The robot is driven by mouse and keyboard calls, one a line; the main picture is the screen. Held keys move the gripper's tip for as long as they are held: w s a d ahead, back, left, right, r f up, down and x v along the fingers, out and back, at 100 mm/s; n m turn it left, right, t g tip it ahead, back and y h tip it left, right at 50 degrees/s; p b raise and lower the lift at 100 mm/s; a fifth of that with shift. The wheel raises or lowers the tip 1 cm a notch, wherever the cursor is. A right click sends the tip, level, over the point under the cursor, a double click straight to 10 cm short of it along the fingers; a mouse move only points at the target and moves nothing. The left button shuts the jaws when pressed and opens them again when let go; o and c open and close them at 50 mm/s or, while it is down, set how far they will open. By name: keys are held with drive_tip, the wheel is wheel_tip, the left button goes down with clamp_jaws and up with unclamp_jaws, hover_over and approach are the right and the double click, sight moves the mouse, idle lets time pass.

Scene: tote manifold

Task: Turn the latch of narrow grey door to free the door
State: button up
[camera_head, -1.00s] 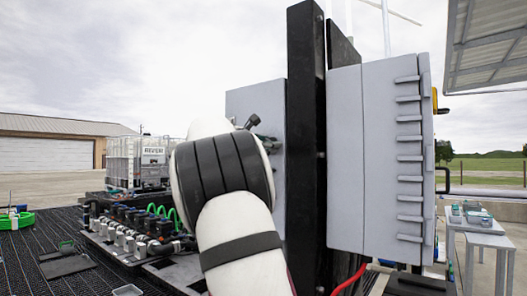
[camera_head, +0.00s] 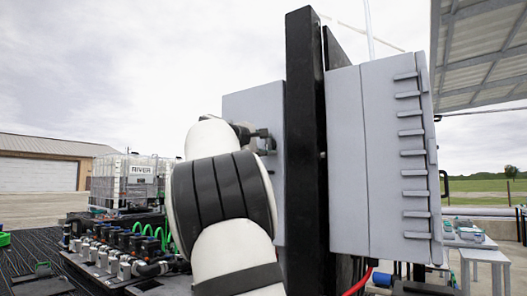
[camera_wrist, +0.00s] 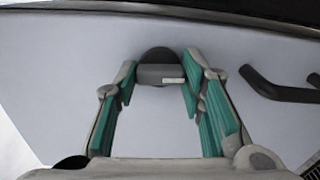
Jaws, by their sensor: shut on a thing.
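The grey door panel (camera_head: 252,104) stands left of a black post in the head view, partly hidden by my arm. In the wrist view the pale door face (camera_wrist: 60,75) fills most of the picture. The latch (camera_wrist: 160,74), a grey bar on a dark round base, is at top centre. My gripper (camera_wrist: 160,82) is shut on the latch, with its teal-padded fingers on either side of it. A dark bent handle (camera_wrist: 275,90) is on the door to the right of the latch.
The black post (camera_head: 304,140) stands close right of the panel, and a larger grey cabinet (camera_head: 345,160) with a ribbed edge is beyond it. Several valves and green hoses (camera_head: 125,243) lie left of my arm. A small table (camera_head: 482,255) stands at far right.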

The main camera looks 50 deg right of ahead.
drive_tip(key=shift+m+b, duration=0.3)
drive_tip(key=shift+m, duration=0.3)
drive_tip(key=o, duration=1.1)
drive_tip(key=shift+o, duration=0.2)
drive_tip(key=s+a, duration=0.1)
drive_tip(key=a, duration=1.1)
drive_tip(key=shift+f, duration=0.1)
